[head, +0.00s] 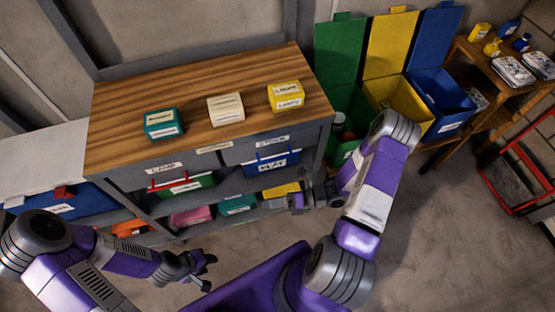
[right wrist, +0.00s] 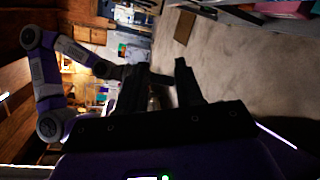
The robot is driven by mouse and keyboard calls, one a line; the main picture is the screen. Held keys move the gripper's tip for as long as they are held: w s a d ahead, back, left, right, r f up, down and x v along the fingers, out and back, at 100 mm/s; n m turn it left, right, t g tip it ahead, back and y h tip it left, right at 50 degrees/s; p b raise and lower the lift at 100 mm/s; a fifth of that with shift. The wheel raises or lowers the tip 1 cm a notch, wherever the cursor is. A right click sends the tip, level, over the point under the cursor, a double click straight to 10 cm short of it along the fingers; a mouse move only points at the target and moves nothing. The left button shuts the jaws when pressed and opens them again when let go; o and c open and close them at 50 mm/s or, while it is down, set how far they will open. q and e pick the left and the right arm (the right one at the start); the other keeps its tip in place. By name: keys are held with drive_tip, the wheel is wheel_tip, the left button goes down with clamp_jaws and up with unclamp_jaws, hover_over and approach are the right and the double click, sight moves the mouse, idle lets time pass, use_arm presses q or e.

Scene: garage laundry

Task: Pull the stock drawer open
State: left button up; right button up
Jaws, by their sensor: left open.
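The stock drawer (head: 240,153) is the right-hand grey drawer under the wooden bench top, with a white label reading STOCK; it looks closed. A blue-handled bin stands just below it. My right gripper (head: 285,203) is low in front of the bench's right end, below the drawer and apart from it, beside a yellow box. In the right wrist view its two dark fingers (right wrist: 167,82) are spread with nothing clearly between them. My left gripper (head: 196,270) is open and empty over the floor, in front of and below the bench.
Teal, cream and yellow boxes (head: 283,96) stand on the bench top (head: 190,85). Coloured bins fill the shelves below. Open green, yellow and blue lidded bins (head: 440,105) stand to the right. A side table and red-framed object are further right. The floor (head: 440,230) in front is clear.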

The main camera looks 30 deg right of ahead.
sight(277, 158)
drive_tip(key=w+d+r+m+t+h, duration=0.2)
drive_tip(key=d+m+t, duration=0.3)
drive_tip(key=d, duration=0.1)
drive_tip(key=w+d+r+m+t+h, duration=0.1)
drive_tip(key=w+d+m+t+h, duration=0.1)
drive_tip(key=w+d+m+t, duration=0.25)
drive_tip(key=shift+m+h, duration=0.3)
drive_tip(key=shift+m, duration=0.15)
drive_tip(key=x, duration=0.1)
drive_tip(key=b+x, duration=0.1)
drive_tip(key=x, duration=0.1)
drive_tip(key=d+b+x, duration=0.1)
drive_tip(key=x, duration=0.1)
drive_tip(key=shift+w+r, duration=0.2)
drive_tip(key=shift+r, duration=0.05)
drive_tip(key=shift+c, duration=0.3)
clamp_jaws()
